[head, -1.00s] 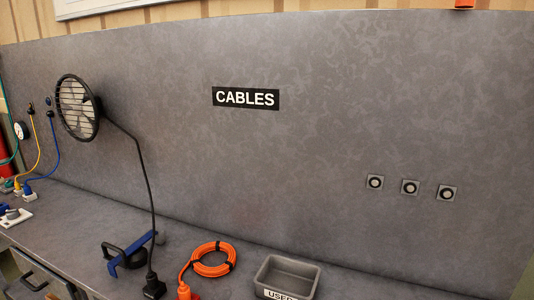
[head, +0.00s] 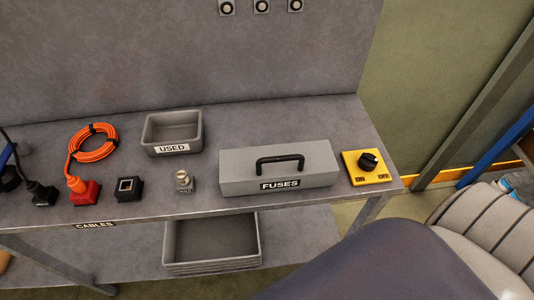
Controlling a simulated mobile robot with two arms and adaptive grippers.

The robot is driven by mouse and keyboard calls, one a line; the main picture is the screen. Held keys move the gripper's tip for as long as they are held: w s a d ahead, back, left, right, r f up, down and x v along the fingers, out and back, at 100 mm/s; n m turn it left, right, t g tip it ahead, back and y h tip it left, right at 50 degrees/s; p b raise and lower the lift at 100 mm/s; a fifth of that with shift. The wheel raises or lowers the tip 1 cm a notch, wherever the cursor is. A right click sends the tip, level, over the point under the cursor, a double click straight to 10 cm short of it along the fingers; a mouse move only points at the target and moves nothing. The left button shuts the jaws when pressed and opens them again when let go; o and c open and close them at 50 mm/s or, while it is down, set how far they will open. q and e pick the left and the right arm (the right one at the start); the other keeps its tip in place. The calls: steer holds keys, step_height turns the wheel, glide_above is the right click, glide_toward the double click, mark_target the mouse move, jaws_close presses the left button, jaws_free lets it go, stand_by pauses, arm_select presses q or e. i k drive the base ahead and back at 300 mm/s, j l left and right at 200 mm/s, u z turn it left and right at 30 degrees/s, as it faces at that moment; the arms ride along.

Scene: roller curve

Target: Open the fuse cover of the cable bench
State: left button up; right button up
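The fuse cover (head: 236,178) is a grey box-shaped lid labelled FUSES with a black handle (head: 280,162) on top. It sits shut near the right end of the cable bench (head: 220,118), so whatever is under it is hidden. The bench front edge carries a CABLES label. Neither of my grippers shows in the head view. A dark rounded shape, with ribbed light grey beside it, fills the lower right; I cannot tell whether it is part of my body.
Right of the cover is a yellow ON/OFF switch plate (head: 354,172) with a black knob. Left stand a small fuse-like part (head: 184,181), a black socket block (head: 128,189), a red plug block (head: 84,192), an orange cable coil (head: 93,143) and a USED tray (head: 149,136). A lower-shelf tray (head: 168,245) sits below.

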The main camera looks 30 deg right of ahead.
mark_target(255, 170)
steer(key=z, duration=0.75)
